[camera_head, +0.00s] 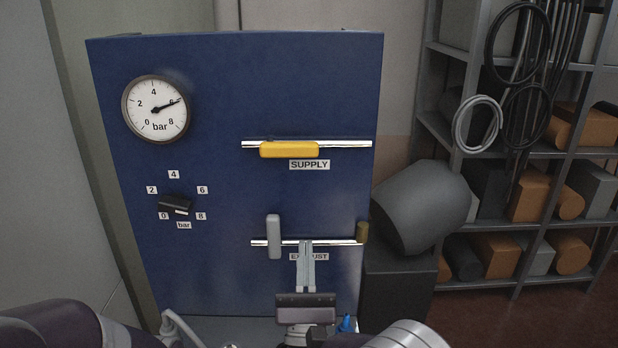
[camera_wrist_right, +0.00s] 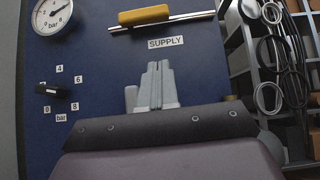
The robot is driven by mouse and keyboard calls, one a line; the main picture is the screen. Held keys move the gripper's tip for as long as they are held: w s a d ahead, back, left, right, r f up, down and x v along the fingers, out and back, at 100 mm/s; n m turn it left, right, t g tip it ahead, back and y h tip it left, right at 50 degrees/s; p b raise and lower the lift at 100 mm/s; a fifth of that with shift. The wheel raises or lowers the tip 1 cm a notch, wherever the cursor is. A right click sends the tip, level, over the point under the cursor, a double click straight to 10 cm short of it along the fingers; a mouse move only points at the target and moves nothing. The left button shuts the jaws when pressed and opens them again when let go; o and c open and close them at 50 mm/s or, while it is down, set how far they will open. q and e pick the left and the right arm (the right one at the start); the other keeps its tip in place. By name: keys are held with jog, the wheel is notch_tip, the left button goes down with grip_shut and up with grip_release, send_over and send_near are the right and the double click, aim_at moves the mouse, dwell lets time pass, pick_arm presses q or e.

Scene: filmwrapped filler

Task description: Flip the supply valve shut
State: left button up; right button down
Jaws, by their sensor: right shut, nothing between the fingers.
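The yellow supply valve handle (camera_head: 289,150) lies lengthwise along its horizontal pipe (camera_head: 345,144), above the SUPPLY label (camera_head: 309,165), on the blue panel (camera_head: 225,95). It also shows at the top of the right wrist view (camera_wrist_right: 143,15). My right gripper (camera_head: 306,246) is shut and empty. It is below the supply valve, in front of the exhaust pipe and partly hiding the EXHAUST label. The grey exhaust handle (camera_head: 273,236) stands upright, across its pipe, just left of my fingers. My left gripper is not in view.
A round gauge (camera_head: 155,109) has its needle near 6 bar. A black knob (camera_head: 175,205) sits on the panel below it. A brass-coloured end piece (camera_head: 362,232) is at the exhaust pipe's right. A grey rounded body (camera_head: 420,205) and loaded shelves (camera_head: 435,125) stand right of the panel.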

jog(key=p, duration=0.8)
send_near(308, 157)
jog(key=x, duration=0.6)
jog(key=shift+w+f, duration=0.25)
jog(key=shift+w, duration=0.25)
jog(key=shift+w+f, duration=0.1)
jog(key=shift+y, duration=0.5)
jog(key=shift+d+r+n+y, duration=0.1)
jog(key=shift+r+n+y, duration=0.05)
jog(key=shift+n+y, duration=0.65)
jog(key=shift+d+r+n+y, duration=0.1)
jog(key=shift+n+y, duration=0.5)
jog(key=shift+n, duration=0.4)
